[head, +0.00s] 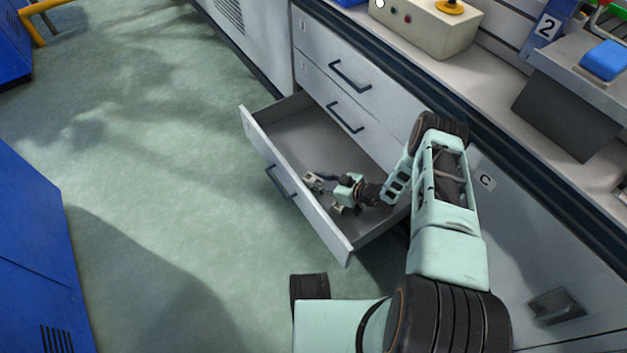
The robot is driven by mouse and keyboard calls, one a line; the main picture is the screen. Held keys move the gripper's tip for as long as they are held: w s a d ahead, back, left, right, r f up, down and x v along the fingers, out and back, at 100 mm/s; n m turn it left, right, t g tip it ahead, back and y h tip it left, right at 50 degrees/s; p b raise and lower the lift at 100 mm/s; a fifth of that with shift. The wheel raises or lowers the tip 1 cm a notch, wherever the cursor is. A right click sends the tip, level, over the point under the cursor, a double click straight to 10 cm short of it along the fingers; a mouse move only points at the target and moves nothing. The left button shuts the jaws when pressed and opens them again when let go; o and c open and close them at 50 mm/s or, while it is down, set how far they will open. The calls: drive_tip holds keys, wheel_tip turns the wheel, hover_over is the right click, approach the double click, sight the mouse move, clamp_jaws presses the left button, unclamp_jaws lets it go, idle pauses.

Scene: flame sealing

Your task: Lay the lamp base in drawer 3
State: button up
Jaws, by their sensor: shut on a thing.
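Drawer 3 (283,125) is the lowest of three drawers in the grey bench and stands pulled out, its grey floor mostly bare. My gripper (323,193) reaches down into the open drawer, over its front right part, near the front panel. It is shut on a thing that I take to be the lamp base. The lamp base is mostly hidden by the fingers and too small to make out. I cannot tell whether it touches the drawer floor.
Two shut drawers with dark handles (350,76) sit above the open one. My arm passes close to the cabinet front at the right. A blue cabinet (30,260) stands left; green floor between is clear.

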drive_tip(key=shift+f, duration=0.1)
drive_tip(key=o, duration=1.1)
drive_tip(key=shift+o, duration=0.2)
drive_tip(key=p+v, duration=0.2)
drive_tip(key=v, duration=0.4)
drive_tip(key=shift+s+d+r, duration=0.1)
drive_tip(key=shift+d+r, duration=0.1)
drive_tip(key=shift+r, duration=0.15)
drive_tip(key=shift+s+d+r+p, duration=0.15)
drive_tip(key=shift+s+d+p, duration=0.2)
drive_tip(key=shift+d, duration=0.05)
